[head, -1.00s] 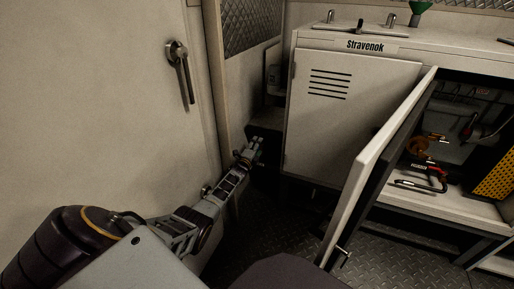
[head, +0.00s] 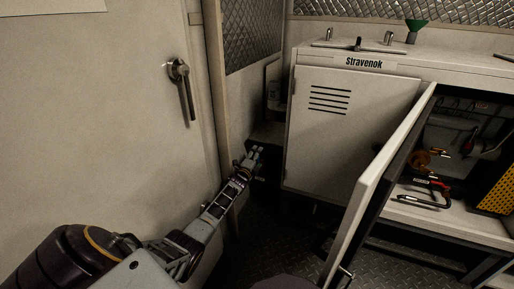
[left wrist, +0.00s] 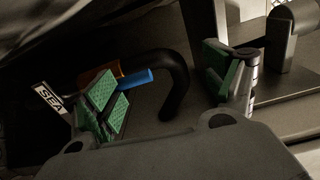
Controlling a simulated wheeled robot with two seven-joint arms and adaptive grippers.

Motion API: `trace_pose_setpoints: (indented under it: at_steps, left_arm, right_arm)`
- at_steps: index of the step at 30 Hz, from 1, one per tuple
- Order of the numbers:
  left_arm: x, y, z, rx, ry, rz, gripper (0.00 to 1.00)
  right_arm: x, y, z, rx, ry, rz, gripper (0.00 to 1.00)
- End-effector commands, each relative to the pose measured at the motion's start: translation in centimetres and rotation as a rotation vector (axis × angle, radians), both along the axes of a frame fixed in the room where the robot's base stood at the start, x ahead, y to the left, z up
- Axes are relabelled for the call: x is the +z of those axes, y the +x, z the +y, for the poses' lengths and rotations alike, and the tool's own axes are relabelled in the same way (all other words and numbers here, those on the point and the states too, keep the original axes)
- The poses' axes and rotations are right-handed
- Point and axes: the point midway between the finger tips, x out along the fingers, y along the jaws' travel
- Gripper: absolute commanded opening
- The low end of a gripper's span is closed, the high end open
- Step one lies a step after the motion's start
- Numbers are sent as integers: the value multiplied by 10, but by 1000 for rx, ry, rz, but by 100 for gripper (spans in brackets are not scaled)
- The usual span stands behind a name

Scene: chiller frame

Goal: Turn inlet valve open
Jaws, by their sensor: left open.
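In the left wrist view, a short blue handle (left wrist: 135,78) sits beside the left finger's green pad, between the two fingers. An orange-red part (left wrist: 95,76) shows behind that pad. A white tag (left wrist: 48,98) reading "SEA" is at the left. I cannot tell whether the handle touches the pad. My left gripper (left wrist: 165,88) is open around the handle's space, its right finger well apart from it. In the head view, my left gripper (head: 253,159) is in the gap left of the cabinet; the valve is hidden there. My right gripper is not in view.
A black curved pipe (left wrist: 178,80) rises just past the blue handle. The white Stravenok cabinet (head: 335,140) stands right of my gripper. Its open door (head: 375,185) juts out over the floor. A door with a lever handle (head: 181,92) is at the left. Tools (head: 432,187) lie inside the cabinet.

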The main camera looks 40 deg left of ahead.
Motion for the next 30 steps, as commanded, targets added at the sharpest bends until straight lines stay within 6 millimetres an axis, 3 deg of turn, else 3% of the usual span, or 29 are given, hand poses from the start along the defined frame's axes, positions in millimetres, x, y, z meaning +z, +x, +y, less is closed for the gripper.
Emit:
trace_pose_setpoints:
  at_steps: [1,16,30]
  left_arm:
    - [18,2,6,4,10,-19,76]
    - [69,5,7,4,13,-29,76]
    - [69,4,3,3,5,-16,76]
  right_arm:
    - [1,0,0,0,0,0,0]
    - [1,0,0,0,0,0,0]
    - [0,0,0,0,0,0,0]
